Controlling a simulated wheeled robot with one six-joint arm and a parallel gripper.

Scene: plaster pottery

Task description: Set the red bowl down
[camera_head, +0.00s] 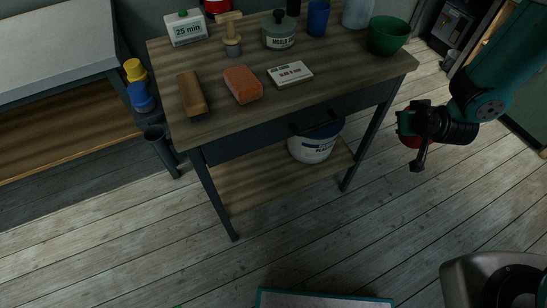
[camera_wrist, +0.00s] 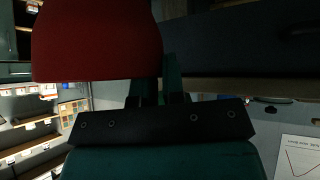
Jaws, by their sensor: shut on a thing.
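The red bowl (camera_wrist: 97,42) fills the upper left of the wrist view, in front of the table's dark side. In the head view only a small red part of it (camera_head: 410,141) shows behind my gripper (camera_head: 421,142). My gripper is shut on the bowl and holds it in the air, right of the wooden table (camera_head: 240,119) and below its top's height in the picture. In the wrist view the fingers (camera_wrist: 172,80) meet the bowl's right side; their tips are partly hidden.
The tabletop holds a green bowl (camera_head: 388,36), blue cup (camera_head: 318,17), orange block (camera_head: 243,84), wooden block (camera_head: 191,93), white card (camera_head: 290,74), lidded jar (camera_head: 279,32) and timer box (camera_head: 186,28). A bucket (camera_head: 312,146) stands on the lower shelf. The tabletop's front right is clear.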

